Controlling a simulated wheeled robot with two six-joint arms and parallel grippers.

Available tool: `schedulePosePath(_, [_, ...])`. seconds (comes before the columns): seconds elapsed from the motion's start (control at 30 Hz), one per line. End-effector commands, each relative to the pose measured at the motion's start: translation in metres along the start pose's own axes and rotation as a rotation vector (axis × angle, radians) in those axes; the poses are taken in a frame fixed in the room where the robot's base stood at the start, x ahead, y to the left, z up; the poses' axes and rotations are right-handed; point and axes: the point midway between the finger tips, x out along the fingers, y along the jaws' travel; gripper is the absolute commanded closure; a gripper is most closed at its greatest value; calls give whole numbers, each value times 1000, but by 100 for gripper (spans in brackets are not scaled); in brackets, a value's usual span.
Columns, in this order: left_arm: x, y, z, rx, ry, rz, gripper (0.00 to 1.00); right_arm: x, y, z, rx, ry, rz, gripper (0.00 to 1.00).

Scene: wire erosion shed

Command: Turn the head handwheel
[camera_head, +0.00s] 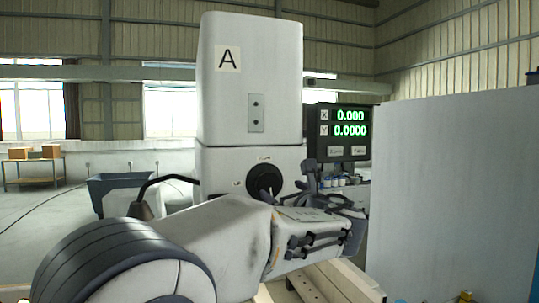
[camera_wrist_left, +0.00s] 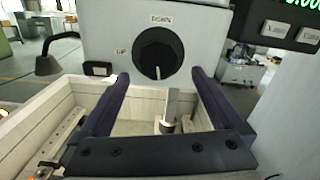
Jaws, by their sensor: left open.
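The head handwheel (camera_head: 264,181) is a round black knob on the front of the white machine head marked "A". In the head view my left arm comes in from the left and partly covers the lower knob. My right gripper is not in view.
A readout box (camera_head: 341,132) with green digits stands right of the head. A large pale panel (camera_head: 450,190) fills the right side. A dark bent lever (camera_wrist_left: 48,62) sticks out left of the head. An open tank with pale walls (camera_wrist_left: 60,100) lies below.

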Motion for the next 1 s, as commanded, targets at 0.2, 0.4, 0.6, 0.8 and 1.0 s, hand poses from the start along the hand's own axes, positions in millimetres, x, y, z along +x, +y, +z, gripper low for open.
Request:
schedulePosePath(0.2, [8,0,-5,171,19,-10,0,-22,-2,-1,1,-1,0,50])
schedulePosePath(0.4, [32,-1,-4,175,20,-10,0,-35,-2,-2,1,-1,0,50])
schedulePosePath(0.6, [71,-2,-4,173,20,-10,0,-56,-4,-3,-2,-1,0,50])
schedulePosePath(0.8, [100,-1,-5,170,19,-9,0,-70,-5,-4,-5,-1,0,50])
schedulePosePath(1.0, [110,0,-7,170,18,-10,0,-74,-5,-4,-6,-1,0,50])
